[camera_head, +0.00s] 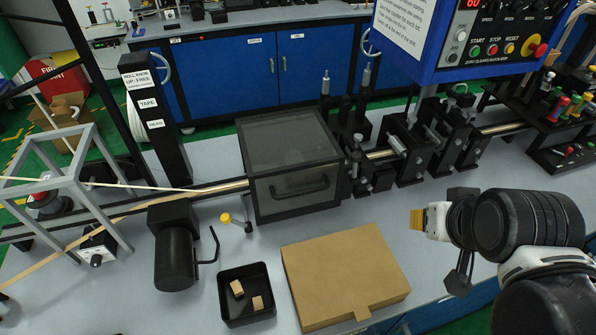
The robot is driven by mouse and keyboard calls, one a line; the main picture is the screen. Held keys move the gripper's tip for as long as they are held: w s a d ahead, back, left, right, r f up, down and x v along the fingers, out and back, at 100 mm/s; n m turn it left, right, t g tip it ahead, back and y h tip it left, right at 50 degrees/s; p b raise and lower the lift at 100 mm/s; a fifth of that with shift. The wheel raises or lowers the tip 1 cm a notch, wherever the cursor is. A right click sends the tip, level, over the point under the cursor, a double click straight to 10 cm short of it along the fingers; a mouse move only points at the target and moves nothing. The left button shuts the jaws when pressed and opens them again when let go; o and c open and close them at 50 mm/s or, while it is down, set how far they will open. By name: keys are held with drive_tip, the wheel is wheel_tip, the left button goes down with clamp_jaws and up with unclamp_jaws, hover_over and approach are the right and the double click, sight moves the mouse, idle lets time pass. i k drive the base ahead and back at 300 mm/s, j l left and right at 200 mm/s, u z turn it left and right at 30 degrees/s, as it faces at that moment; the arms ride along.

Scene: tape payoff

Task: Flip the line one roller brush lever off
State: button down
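A short lever with a yellow knob (226,218) stands on the bench in front of the dark enclosed box. Its stem runs down to a small base. I cannot tell from any label whether it is the roller brush lever or which position counts as off.
A dark windowed enclosure (290,165) with a front handle, a black motor (175,255), a black bin (246,295) with small blocks and a cardboard box (345,275) crowd the bench. A blue control panel (470,45) hangs at upper right. Black roller stands (405,150) line the strip.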

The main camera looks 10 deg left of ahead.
sight(225, 218)
drive_tip(key=j+u, duration=0.1)
drive_tip(key=u, duration=1.4)
